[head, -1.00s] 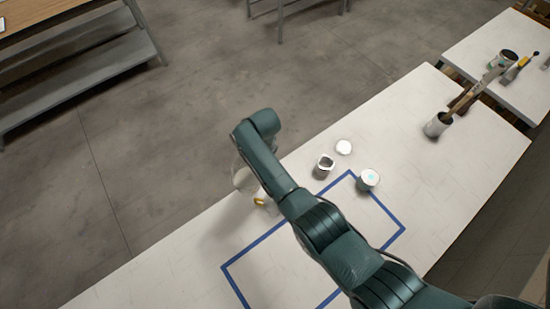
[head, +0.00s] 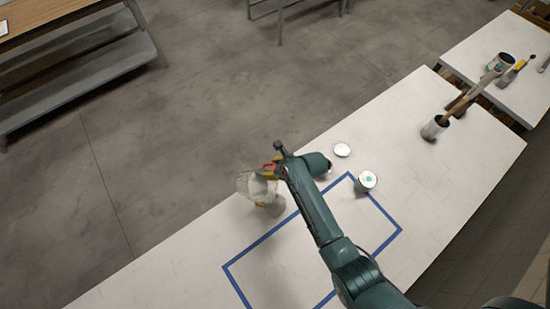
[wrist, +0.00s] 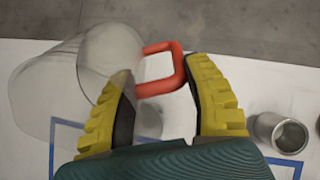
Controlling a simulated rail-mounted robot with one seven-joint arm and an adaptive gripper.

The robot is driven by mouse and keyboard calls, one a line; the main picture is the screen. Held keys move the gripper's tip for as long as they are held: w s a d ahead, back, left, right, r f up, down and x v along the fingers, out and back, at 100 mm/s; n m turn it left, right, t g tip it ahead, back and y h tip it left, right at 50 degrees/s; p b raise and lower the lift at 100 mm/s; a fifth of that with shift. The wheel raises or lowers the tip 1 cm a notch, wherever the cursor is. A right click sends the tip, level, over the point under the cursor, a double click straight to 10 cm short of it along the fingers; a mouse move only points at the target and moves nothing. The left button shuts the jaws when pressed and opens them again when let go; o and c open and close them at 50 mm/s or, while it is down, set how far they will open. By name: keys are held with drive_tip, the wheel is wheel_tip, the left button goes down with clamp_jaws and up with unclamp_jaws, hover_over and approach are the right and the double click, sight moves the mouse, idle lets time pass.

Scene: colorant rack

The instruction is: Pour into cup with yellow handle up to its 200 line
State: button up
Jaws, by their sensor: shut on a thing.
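My gripper (head: 270,169) is shut on the red handle (wrist: 160,70) of a clear cup, with a yellow finger on each side of the handle. The clear cup (head: 250,184) hangs to the left of my gripper; its body (wrist: 50,90) fills the left of the wrist view.
A grey metal can (wrist: 280,132) shows right in the wrist view. A brush pot (head: 434,127) stands farther right. The table's front left is clear.

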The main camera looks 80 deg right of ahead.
drive_tip(key=shift+s+f+t, duration=0.2)
drive_tip(key=shift+f+t, duration=0.3)
drive_tip(key=shift+t, duration=0.1)
drive_tip(key=shift+s+a+f+t+h, duration=0.1)
drive_tip(key=shift+s+f+t+h, duration=0.1)
drive_tip(key=shift+f, duration=0.2)
drive_tip(key=shift+s+a+f+t+h, duration=0.1)
drive_tip(key=shift+f+h, duration=0.1)
drive_tip(key=shift+f, duration=0.15)
drive_tip(key=shift+f+t, duration=0.15)
drive_tip(key=shift+t, duration=0.35)
drive_tip(key=shift+s+f+b, duration=0.1)
drive_tip(key=shift+f+b, duration=0.1)
drive_tip(key=shift+b, duration=0.3)
drive_tip(key=shift+s+a+f+t+h+b, duration=0.25)
drive_tip(key=shift+t+b, duration=0.6)
drive_tip(key=shift+b, duration=1.95)
drive_tip(key=shift+s+f+t+h+b, duration=0.2)
drive_tip(key=shift+f+t+h+b, duration=0.4)
drive_tip(key=shift+b, duration=2.2)
